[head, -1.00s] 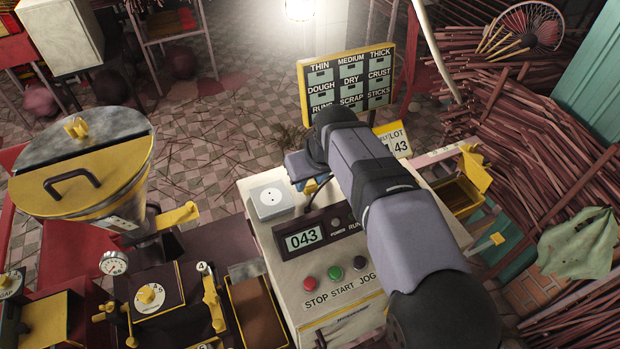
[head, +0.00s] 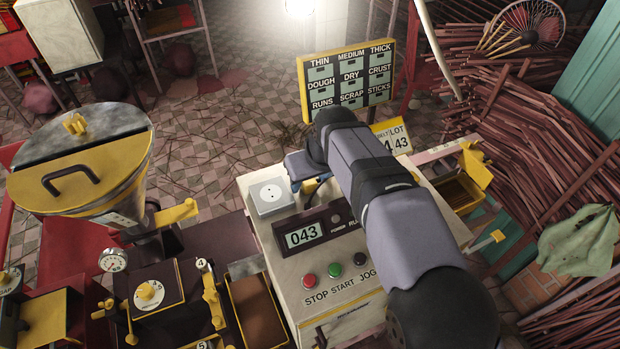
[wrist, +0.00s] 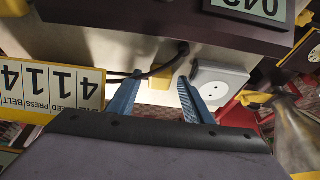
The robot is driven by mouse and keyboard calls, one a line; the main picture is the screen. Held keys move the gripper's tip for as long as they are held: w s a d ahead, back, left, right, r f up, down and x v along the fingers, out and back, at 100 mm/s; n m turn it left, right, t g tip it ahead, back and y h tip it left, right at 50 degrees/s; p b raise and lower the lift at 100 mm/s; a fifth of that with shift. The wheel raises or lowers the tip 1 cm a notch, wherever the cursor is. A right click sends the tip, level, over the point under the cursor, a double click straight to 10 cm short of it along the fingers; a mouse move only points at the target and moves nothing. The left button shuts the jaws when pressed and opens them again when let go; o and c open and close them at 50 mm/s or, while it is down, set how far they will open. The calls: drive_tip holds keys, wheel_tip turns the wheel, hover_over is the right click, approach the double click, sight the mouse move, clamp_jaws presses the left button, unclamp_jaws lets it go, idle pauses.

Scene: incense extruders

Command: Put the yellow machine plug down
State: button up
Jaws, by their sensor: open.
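The yellow machine plug (wrist: 160,77) shows in the wrist view on the pale top of the machine cabinet, with a dark cable running past it. My gripper (wrist: 160,75) is open, its two blue fingers on either side of the plug with visible gaps. I cannot tell how far the fingertips are above the cabinet top. The white socket box (wrist: 218,82) is beside the right finger.
The dark display housing (head: 312,232) reading 043 stands close in front of my gripper. A yellow number sign (wrist: 55,92) is near the left finger in the wrist view. A yellow-framed label board (head: 348,80) stands behind my arm.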

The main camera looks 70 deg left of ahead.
drive_tip(key=shift+r, duration=0.35)
drive_tip(key=b+v, duration=0.2)
drive_tip(key=v, duration=1)
drive_tip(key=shift+r, duration=0.25)
drive_tip(key=w+d+f+m+t+h, duration=0.1)
drive_tip(key=w+d+f+m, duration=0.1)
drive_tip(key=w+d, duration=0.4)
drive_tip(key=w+d+f+m, duration=0.2)
drive_tip(key=w+d, duration=0.2)
drive_tip(key=w, duration=0.5)
drive_tip(key=w+d+f+m+h, duration=0.1)
drive_tip(key=w+d+f+m, duration=0.1)
drive_tip(key=w+d, duration=0.5)
drive_tip(key=w+d+f+m+h, duration=0.1)
drive_tip(key=w+d+f+m, duration=0.15)
drive_tip(key=d, duration=0.85)
drive_tip(key=s+d+f+m, duration=0.1)
drive_tip(key=d+f+m, duration=0.15)
drive_tip(key=d, duration=0.65)
drive_tip(key=s+d+f+m, duration=0.1)
drive_tip(key=d+f+m, duration=0.15)
drive_tip(key=d, duration=0.65)
drive_tip(key=s+d+f+m+g+h, duration=0.1)
drive_tip(key=s+d+f+m, duration=0.3)
drive_tip(key=s+d, duration=0.6)
wheel_tip(320, 180, down, 2)
drive_tip(key=d, duration=0.2)
drive_tip(key=shift+d+f, duration=0.2)
drive_tip(key=shift+d, duration=0.15)
